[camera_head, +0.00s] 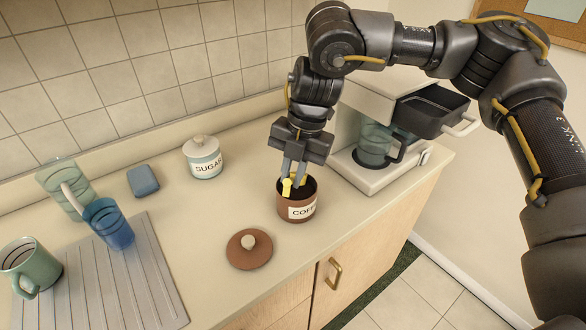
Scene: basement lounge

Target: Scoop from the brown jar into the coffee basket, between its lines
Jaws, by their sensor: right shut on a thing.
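The brown jar (297,211), with a white label reading "COF...", stands open on the counter with dark contents inside. My right gripper (293,178) points down at the jar's mouth, shut on a yellow scoop (286,188). The scoop's lower part is hidden in or behind the jar rim and gripper. The coffee basket (433,110) is a dark drawer-like holder with a light handle, pulled out of the coffee machine at the right. I cannot make out its lines. My left gripper is not in view.
The jar's brown lid (249,258) lies in front. The coffee machine (381,178) holds a glass carafe (376,145).

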